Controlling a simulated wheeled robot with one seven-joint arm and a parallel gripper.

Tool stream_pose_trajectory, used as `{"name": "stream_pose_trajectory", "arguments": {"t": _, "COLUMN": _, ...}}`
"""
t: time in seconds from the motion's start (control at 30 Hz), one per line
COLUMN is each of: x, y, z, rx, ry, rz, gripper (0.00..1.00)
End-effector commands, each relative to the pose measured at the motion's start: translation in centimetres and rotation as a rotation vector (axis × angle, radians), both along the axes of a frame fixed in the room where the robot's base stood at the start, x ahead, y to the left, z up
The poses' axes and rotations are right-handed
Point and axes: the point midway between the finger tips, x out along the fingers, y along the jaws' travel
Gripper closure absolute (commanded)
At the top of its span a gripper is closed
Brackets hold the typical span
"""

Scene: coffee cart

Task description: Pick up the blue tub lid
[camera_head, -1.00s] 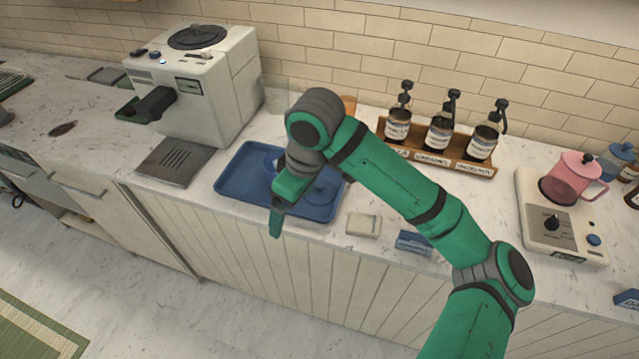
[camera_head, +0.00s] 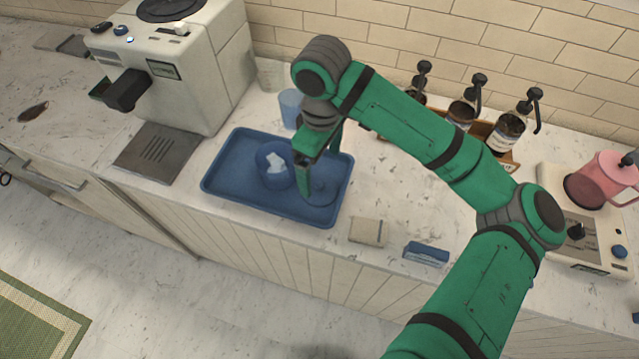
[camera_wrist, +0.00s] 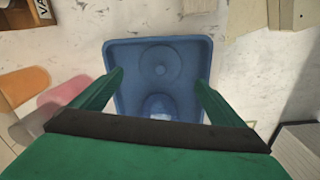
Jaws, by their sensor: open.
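The blue tub lid (camera_head: 322,190) is a flat round disc with a raised centre, lying on the right part of the blue tray (camera_head: 222,186). My gripper partly hides it in the head view. The lid also shows whole in the wrist view (camera_wrist: 158,62). The blue tub (camera_head: 268,177) stands open on the tray to the left of the lid, with white pieces inside. My gripper (camera_head: 305,198) points down over the tray, at or above the lid's left side. In the wrist view my gripper (camera_wrist: 159,77) has its fingers wide apart with nothing between them; its height above the lid is unclear.
A beige block (camera_head: 368,232) and a blue box (camera_head: 426,254) lie right of the tray near the counter's front edge. A blue cup (camera_head: 290,108) stands behind the tray. The coffee machine (camera_head: 185,75) is at left, pump bottles (camera_head: 507,130) at back right.

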Motion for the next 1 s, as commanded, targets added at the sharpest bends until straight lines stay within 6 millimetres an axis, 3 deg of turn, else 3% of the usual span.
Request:
{"name": "stream_pose_trajectory", "arguments": {"t": 0.37, "x": -0.1, "y": 0.0, "z": -3.3, "rx": -0.002, "ry": 0.001, "rz": -0.001, "gripper": 0.07}}
{"name": "stream_pose_trajectory", "arguments": {"t": 0.63, "x": -0.1, "y": 0.2, "z": -6.8, "rx": 0.001, "ry": 0.002, "rz": 0.000, "gripper": 0.07}}
{"name": "stream_pose_trajectory", "arguments": {"t": 0.97, "x": -0.1, "y": 0.2, "z": -7.5, "rx": 0.000, "ry": 0.000, "rz": -0.001, "gripper": 0.07}}
{"name": "stream_pose_trajectory", "arguments": {"t": 1.0, "x": -0.1, "y": 0.2, "z": -7.5, "rx": 0.000, "ry": 0.000, "rz": -0.001, "gripper": 0.14}}
